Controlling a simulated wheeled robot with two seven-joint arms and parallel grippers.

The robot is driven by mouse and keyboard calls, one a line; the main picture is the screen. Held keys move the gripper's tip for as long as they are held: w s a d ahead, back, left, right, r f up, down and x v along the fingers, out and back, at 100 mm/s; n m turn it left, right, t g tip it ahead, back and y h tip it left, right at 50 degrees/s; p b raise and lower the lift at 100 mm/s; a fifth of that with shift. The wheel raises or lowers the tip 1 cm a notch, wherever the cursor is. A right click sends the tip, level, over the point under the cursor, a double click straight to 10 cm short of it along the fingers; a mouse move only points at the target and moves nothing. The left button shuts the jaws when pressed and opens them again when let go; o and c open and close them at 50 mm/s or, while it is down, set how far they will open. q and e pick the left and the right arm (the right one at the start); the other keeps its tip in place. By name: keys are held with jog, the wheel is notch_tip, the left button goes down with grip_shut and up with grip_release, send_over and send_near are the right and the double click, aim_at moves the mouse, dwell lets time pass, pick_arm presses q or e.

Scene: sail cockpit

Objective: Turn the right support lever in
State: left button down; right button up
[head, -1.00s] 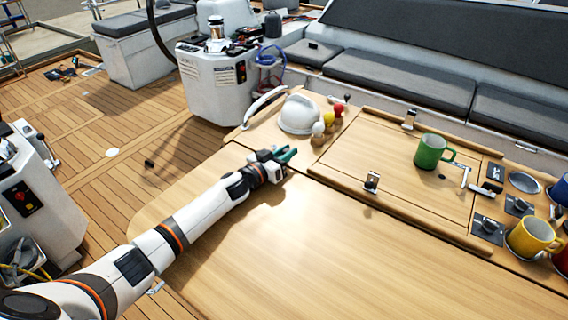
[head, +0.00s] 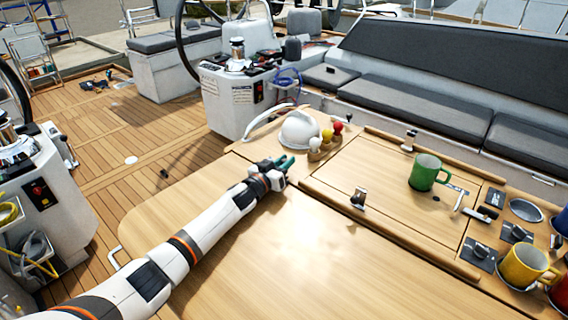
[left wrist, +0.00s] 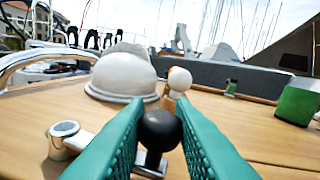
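A metal lever with a black ball knob (left wrist: 160,131) shows in the left wrist view. A short bright metal cylinder (left wrist: 66,138) stands to its left and seems to belong to the same fitting. My left gripper (head: 286,164) is low over the wooden table, just in front of a white cap. Its two teal fingers (left wrist: 160,112) stand apart on either side of the knob. I cannot tell whether they touch it. In the head view the gripper hides the knob. My right gripper is not in view.
The white cap (head: 299,130) and a white ball-topped piece (left wrist: 180,79) stand just beyond the fingers. Metal latches (head: 358,199) and a green mug (head: 425,172) are on the right, with a yellow mug (head: 525,264). The front tabletop (head: 270,270) is clear.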

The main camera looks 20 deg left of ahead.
pick_arm(q)
jog(key=c, duration=1.3)
grip_release()
jog(key=shift+w+r, duration=0.1)
jog(key=shift+s+a, duration=0.2)
jog(key=shift+s, duration=0.4)
jog(key=v, duration=1)
jog(key=shift+s+b, duration=0.4)
